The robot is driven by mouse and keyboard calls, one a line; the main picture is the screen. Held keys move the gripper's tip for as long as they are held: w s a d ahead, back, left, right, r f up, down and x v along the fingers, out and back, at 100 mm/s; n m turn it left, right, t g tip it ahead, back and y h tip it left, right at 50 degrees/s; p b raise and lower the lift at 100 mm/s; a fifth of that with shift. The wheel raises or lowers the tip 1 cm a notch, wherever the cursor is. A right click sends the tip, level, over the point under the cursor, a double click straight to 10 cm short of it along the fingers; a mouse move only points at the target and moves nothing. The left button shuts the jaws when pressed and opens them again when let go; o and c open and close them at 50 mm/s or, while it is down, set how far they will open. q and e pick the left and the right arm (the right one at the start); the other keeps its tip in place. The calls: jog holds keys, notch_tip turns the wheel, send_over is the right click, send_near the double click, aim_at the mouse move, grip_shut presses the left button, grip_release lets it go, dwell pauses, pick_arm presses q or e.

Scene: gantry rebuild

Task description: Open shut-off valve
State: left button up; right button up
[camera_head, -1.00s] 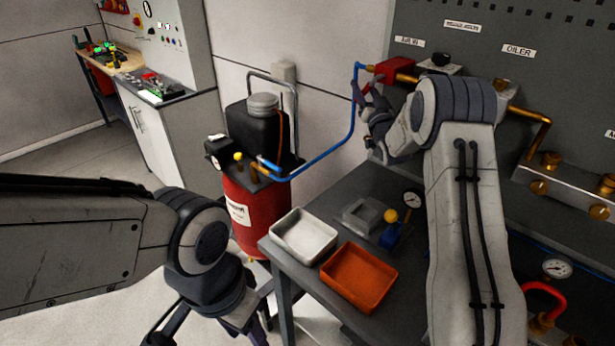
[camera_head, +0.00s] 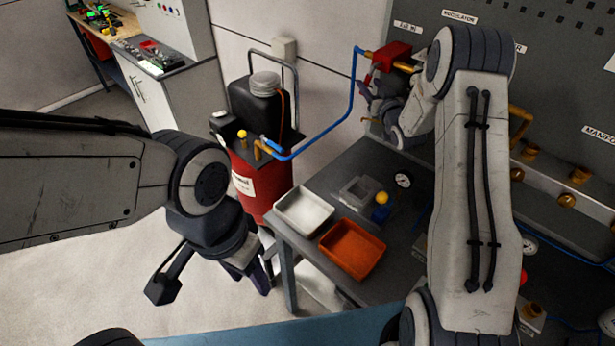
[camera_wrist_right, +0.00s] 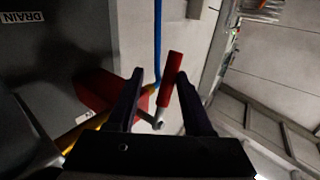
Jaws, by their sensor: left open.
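The shut-off valve is a red block (camera_head: 390,56) on the brass pipe by the AIR IN label, with the blue hose beside it. In the right wrist view the red valve body (camera_wrist_right: 97,90) is at the left, and its red lever handle (camera_wrist_right: 172,72) on a metal stem stands between my fingers. My left gripper (camera_head: 212,285) is open and empty, low in front of the bench.
A red compressor tank (camera_head: 262,185) stands left of the bench. The blue hose (camera_head: 335,125) runs from it up to the valve. The bench carries a white tray (camera_head: 304,211), an orange tray (camera_head: 352,250) and a gauge (camera_head: 403,180). Open floor lies at the left.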

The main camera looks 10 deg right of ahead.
jog(key=s+b, duration=0.4)
jog(key=s, duration=0.4)
jog(key=s+a+f+n+g+b, duration=0.1)
jog(key=a+f+g+b, duration=0.15)
jog(key=a, duration=0.35)
jog(key=s+a+f+g+b, duration=0.1)
jog(key=s+a+f+g, duration=0.15)
jog(key=a, duration=0.35)
jog(key=s+a+f+n+g+b, duration=0.1)
jog(key=s+a+f+g+b, duration=0.2)
jog(key=s+a, duration=0.6)
jog(key=shift+s+a+f+n+g+y, duration=0.25)
jog(key=shift+s+f+n+g+y, duration=0.15)
jog(key=shift+s+f+g, duration=0.9)
jog(key=shift+w+f+t, duration=0.15)
jog(key=shift+f+t, duration=0.05)
jog(key=shift+t, duration=0.1)
